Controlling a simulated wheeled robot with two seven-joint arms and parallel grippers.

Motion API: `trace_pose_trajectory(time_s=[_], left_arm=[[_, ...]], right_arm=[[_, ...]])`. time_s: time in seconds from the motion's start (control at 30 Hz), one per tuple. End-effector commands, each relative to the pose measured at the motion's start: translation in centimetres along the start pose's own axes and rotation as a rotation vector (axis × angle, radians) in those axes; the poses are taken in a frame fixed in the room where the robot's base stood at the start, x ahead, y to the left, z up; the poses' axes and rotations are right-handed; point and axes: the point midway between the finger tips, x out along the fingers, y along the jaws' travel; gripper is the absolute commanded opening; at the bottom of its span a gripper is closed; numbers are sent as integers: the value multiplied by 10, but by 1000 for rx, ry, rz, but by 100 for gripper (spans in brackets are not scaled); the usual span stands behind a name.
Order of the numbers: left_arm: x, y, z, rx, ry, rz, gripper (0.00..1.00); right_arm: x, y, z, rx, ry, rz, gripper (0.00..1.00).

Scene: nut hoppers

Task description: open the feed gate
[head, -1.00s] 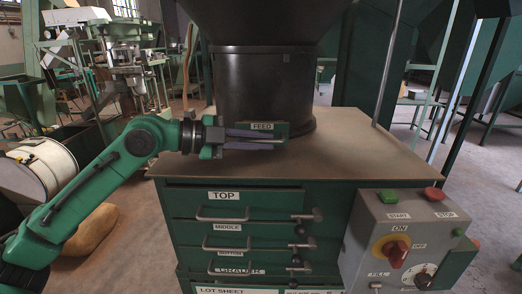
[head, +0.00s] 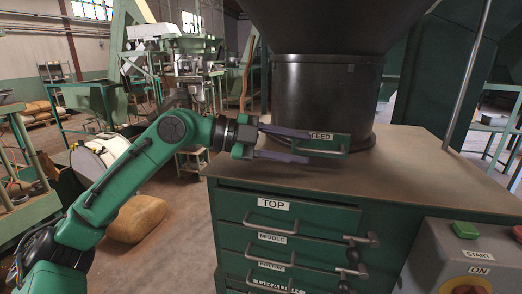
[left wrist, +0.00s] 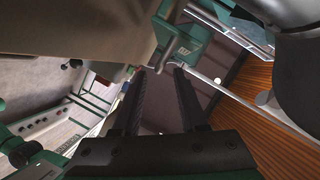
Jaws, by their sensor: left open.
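The feed gate (head: 341,137) is a green plate with a FEED label and a pale bar handle, low on the front of the dark hopper neck (head: 325,90). My left gripper (head: 309,147) comes in from the left and is open, one finger above and one below the handle's left part. I cannot tell whether a finger touches it. The left wrist view shows the green gate plate (left wrist: 182,45) and its bar just beyond the tips of my two dark fingers (left wrist: 158,70), with nothing held between them. My right gripper is out of view.
The hopper stands on a brown-topped green cabinet (head: 290,222) with drawers labelled TOP, MIDDLE and BOTTOM. A control box (head: 450,255) with a green START button is at the lower right. A metal rod (head: 470,75) rises behind the tabletop. Sacks and a drum lie on the floor at left.

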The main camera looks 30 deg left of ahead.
Motion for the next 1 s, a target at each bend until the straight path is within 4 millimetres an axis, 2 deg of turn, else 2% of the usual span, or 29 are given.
trace_pose_trajectory(time_s=[0.03, 0.2, 0.3, 0.4, 0.53, 1.0], left_arm=[[-10, 8, 5, 1, -2, -1, 42], [-56, 7, 5, 0, -2, -2, 42], [-79, 4, 3, 1, 1, -1, 42], [-92, 3, 1, 1, 2, 1, 42], [-97, 1, 0, 0, 1, 3, 42], [-96, 1, 0, 0, 1, 2, 42]], right_arm=[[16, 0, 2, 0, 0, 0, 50], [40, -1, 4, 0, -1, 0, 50], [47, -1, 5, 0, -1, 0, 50], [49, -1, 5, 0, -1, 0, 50], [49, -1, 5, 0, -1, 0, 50], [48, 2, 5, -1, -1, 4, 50]])
